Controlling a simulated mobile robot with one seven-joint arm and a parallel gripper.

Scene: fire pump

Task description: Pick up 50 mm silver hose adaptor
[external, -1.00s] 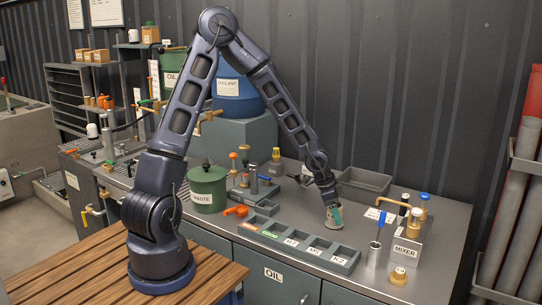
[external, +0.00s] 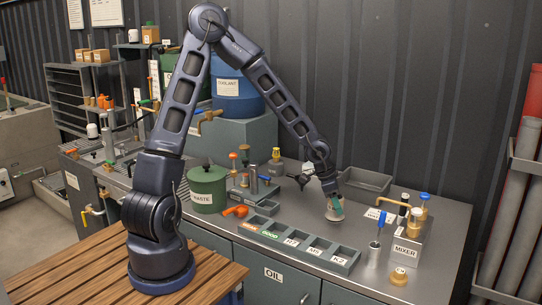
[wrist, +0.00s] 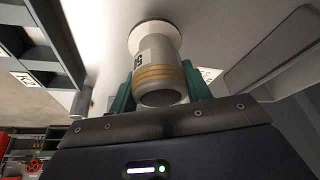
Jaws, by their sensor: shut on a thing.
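The silver hose adaptor (wrist: 160,75) shows in the wrist view as a pale cylinder with a wide flange at its far end, yellowish bands and a "50" mark. My gripper (wrist: 158,88) is shut on it, with a green finger on each side of its body. In the external view the adaptor (external: 333,214) is under my gripper (external: 337,203), over the grey bench in front of the empty grey tray. I cannot tell whether its flange touches the bench.
A sorting tray with labelled compartments (external: 352,258) lies in front. The mixer block (external: 407,245) with valves and a metal cup (external: 373,256) with a blue-handled tool stand to the right. A green waste drum (external: 208,188) is at the left. The grey tray (external: 366,181) is behind.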

